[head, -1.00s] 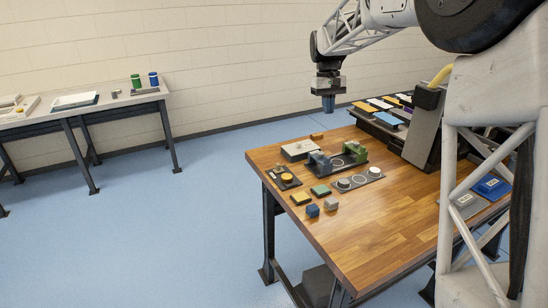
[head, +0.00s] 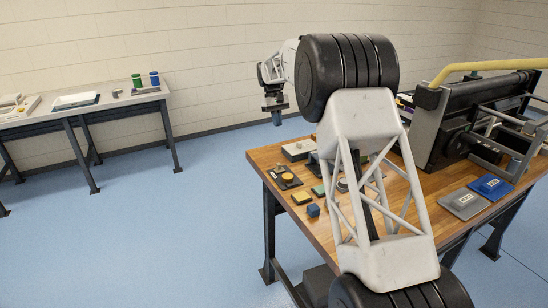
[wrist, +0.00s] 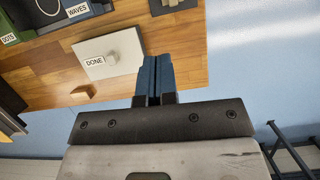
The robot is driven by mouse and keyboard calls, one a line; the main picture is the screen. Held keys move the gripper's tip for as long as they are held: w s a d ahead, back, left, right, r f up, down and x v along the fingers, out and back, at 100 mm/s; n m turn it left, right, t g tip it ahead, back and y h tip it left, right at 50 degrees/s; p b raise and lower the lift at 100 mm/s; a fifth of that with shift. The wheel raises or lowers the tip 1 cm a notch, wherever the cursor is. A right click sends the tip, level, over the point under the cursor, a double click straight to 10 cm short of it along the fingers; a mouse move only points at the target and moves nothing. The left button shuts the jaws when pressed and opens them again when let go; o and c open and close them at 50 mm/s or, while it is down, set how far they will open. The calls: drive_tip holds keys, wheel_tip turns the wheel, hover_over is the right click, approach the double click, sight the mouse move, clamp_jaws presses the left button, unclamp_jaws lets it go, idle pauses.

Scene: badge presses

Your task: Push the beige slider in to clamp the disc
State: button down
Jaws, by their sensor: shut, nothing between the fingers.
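My gripper (head: 276,117) hangs high beyond the back left of the wooden table, blue fingers down. In the wrist view its fingers (wrist: 155,78) are together and empty, seen against the table edge beside the plate marked DONE. Part of a dark plate with a small light piece shows at the top of the wrist view (wrist: 170,5). I cannot tell for sure which part is the beige slider, nor make out the disc's seating.
The white DONE plate (wrist: 108,53) with a knob lies near an orange block (wrist: 84,92). Labels WAVES (wrist: 77,10) and DOTS (wrist: 9,38) show. My arm hides much of the table in the head view. A side bench (head: 80,110) stands at the left.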

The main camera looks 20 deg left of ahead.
drive_tip(key=w+a+f, duration=0.1)
drive_tip(key=a+f, duration=0.3)
drive_tip(key=a, duration=0.1)
drive_tip(key=shift+w+a+f+n+h, duration=0.15)
drive_tip(key=shift+a+f+n+h, duration=0.05)
drive_tip(key=shift+n+h, duration=0.1)
drive_tip(key=shift+f, duration=0.1)
approach(276, 169)
drive_tip(key=w+f, duration=0.1)
drive_tip(key=w+a+f, duration=0.1)
drive_tip(key=f, duration=0.3)
drive_tip(key=shift+w+a+f, duration=0.2)
drive_tip(key=shift+w+a, duration=0.15)
drive_tip(key=shift+w, duration=0.05)
drive_tip(key=shift+s+d+r, duration=0.15)
drive_tip(key=shift+s+d, duration=1.2)
